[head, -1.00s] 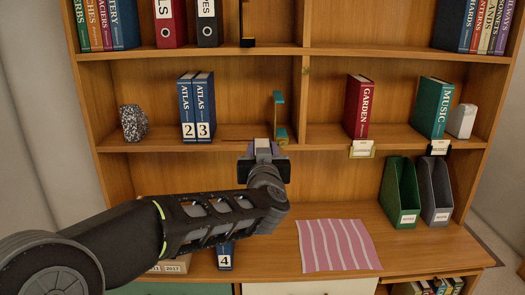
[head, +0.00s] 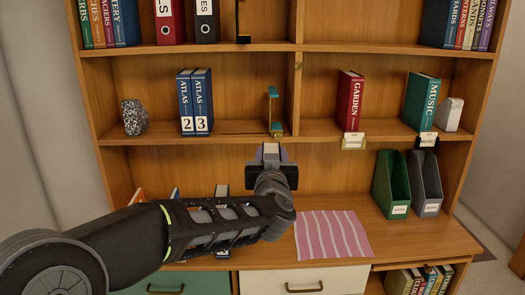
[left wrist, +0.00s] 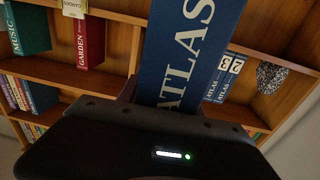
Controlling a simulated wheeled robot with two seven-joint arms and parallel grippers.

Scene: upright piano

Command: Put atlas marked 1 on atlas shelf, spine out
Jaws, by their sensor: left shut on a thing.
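My left gripper (head: 270,156) is shut on a blue atlas, held in front of the bookcase near the middle shelf's edge. In the left wrist view the held atlas (left wrist: 188,50) shows "ATLAS" on its spine; its number is out of sight. In the head view the gripper and arm hide most of it. Atlases 2 (head: 186,104) and 3 (head: 203,104) stand upright, spines out, on the middle left shelf (head: 235,127). Free shelf lies between atlas 3 and a teal bookend (head: 275,110). My right gripper is out of view.
A speckled stone (head: 134,117) sits left of the atlases. A divider (head: 297,90) separates them from GARDEN (head: 350,102) and MUSIC (head: 421,103). Below are a pink striped cloth (head: 330,235) and upright files (head: 390,185). My left arm covers the lower left desk.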

